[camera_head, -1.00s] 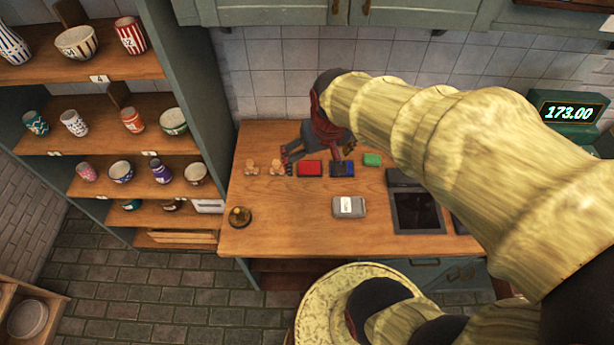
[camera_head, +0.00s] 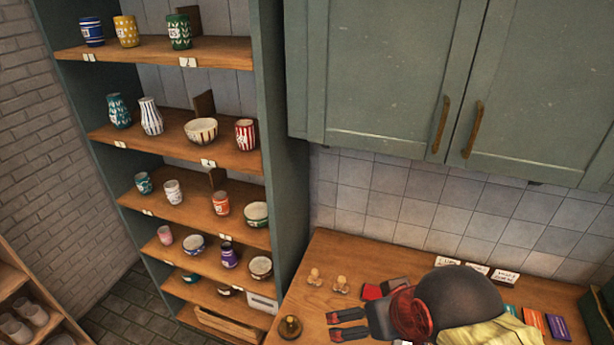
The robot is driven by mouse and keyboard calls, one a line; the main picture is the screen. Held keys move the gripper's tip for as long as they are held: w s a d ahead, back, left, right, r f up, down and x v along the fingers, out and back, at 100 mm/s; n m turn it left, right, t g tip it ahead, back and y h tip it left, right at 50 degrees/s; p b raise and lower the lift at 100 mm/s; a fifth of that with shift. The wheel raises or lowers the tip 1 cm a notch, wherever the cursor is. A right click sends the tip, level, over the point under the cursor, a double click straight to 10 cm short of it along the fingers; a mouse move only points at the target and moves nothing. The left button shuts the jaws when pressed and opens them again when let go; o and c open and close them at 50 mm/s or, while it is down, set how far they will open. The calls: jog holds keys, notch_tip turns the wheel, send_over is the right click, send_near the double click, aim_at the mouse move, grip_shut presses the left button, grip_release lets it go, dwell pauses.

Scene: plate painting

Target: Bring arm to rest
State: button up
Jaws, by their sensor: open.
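My gripper (camera_head: 348,326) is at the bottom of the view, above the wooden counter (camera_head: 337,262). Its two dark fingers point left and stand apart, with nothing seen between them. The dark round end of my arm and a yellow link fill the lower right. Behind the gripper, a red block (camera_head: 372,292) lies on the counter, partly hidden. My arm covers much of the counter's right part.
A tall shelf (camera_head: 273,150) with several cups, bowls and vases stands left of the counter. Closed green cupboards (camera_head: 390,70) hang above it. Coloured cards (camera_head: 533,321) lie at right.

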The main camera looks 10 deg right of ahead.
notch_tip(320, 180, down, 15)
jog(key=b, duration=1.4)
jog(key=shift+c, duration=0.3)
